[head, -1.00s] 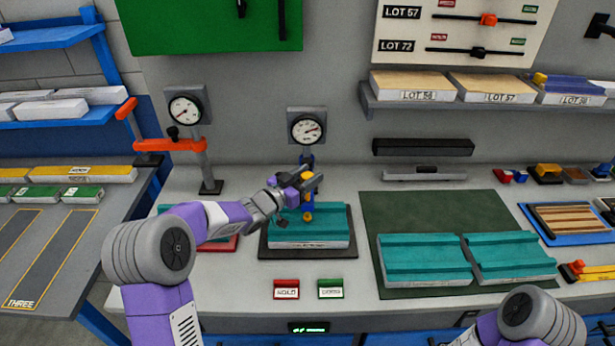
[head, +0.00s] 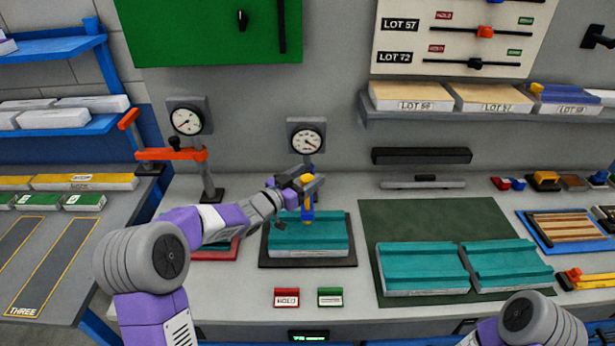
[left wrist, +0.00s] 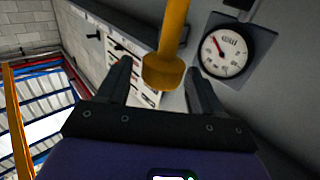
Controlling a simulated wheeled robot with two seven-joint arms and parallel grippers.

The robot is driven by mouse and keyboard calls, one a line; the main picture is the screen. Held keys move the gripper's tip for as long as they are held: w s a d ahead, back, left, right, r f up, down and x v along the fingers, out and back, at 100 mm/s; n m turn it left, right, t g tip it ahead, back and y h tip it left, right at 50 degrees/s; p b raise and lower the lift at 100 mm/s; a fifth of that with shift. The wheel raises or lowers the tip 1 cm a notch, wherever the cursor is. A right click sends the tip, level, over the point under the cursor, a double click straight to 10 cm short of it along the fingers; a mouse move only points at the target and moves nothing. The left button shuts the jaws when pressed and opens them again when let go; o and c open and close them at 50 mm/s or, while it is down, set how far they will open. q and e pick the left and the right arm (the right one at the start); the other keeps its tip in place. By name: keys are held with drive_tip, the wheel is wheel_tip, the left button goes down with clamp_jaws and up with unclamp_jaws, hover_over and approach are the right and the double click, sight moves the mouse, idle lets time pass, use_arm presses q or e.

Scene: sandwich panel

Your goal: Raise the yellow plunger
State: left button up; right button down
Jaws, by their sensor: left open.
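The yellow plunger (head: 307,182) stands upright above a teal panel (head: 290,228) on a dark base, below the middle gauge. My left gripper (head: 305,183) is open at the plunger, with its fingers to either side. In the left wrist view, the yellow plunger (left wrist: 163,72) shows as a rod with a wider round end between the two spread fingers of my left gripper (left wrist: 160,85). I see gaps beside it and cannot tell any contact. Part of the plunger's fitting is hidden behind the gripper. My right gripper is out of view; only its arm shows at bottom right.
An orange clamp (head: 172,154) stands to the left. Red (head: 286,298) and green (head: 330,297) labelled blocks lie in front. Two teal panels lie on a green mat (head: 430,215) at right.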

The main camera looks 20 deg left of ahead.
use_arm(q)
drive_tip(key=v, duration=0.7)
drive_tip(key=shift+r, duration=0.15)
